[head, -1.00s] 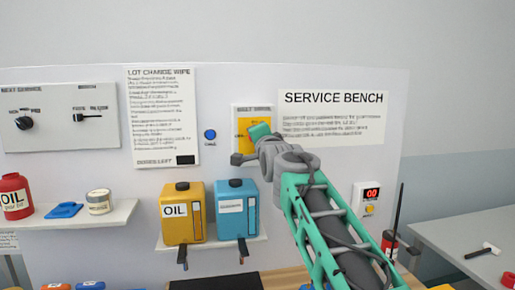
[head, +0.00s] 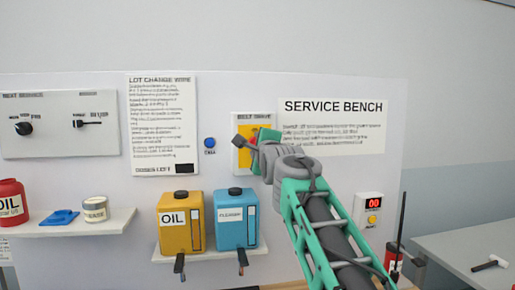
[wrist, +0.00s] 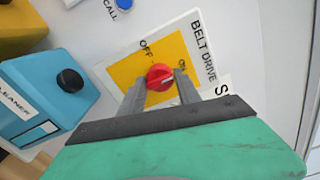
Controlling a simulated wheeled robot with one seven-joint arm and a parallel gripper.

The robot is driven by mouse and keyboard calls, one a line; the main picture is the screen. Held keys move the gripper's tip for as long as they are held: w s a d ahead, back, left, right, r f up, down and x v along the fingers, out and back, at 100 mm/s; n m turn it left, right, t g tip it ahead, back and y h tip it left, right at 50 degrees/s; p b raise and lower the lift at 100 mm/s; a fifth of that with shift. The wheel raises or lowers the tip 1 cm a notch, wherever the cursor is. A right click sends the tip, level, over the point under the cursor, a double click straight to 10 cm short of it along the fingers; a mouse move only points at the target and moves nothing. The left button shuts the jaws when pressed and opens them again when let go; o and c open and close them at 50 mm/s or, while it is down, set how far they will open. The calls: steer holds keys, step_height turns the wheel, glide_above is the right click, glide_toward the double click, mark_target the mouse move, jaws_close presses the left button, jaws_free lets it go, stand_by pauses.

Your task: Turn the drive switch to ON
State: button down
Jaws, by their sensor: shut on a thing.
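The drive switch is a red round knob (wrist: 160,78) on a yellow panel (wrist: 126,76) labelled BELT DRIVE, with OFF and ON printed beside it. In the wrist view my gripper (wrist: 160,84) has one finger on each side of the knob and is shut on it. A pale mark on the knob slants up and right, roughly toward the ON print. In the head view my gripper (head: 258,140) is at the switch panel (head: 240,158) and covers much of it. A little red of the knob shows there.
A blue call button (head: 210,143) is left of the panel. A yellow oil can (head: 180,230) and a blue cleaner can (head: 236,228) stand on a shelf below. The SERVICE BENCH sign (head: 333,108) and a red display box (head: 369,210) are to the right.

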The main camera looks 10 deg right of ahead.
stand_by(0.4)
steer(key=c, duration=0.9)
jaws_free()
steer(key=shift+f, duration=0.1)
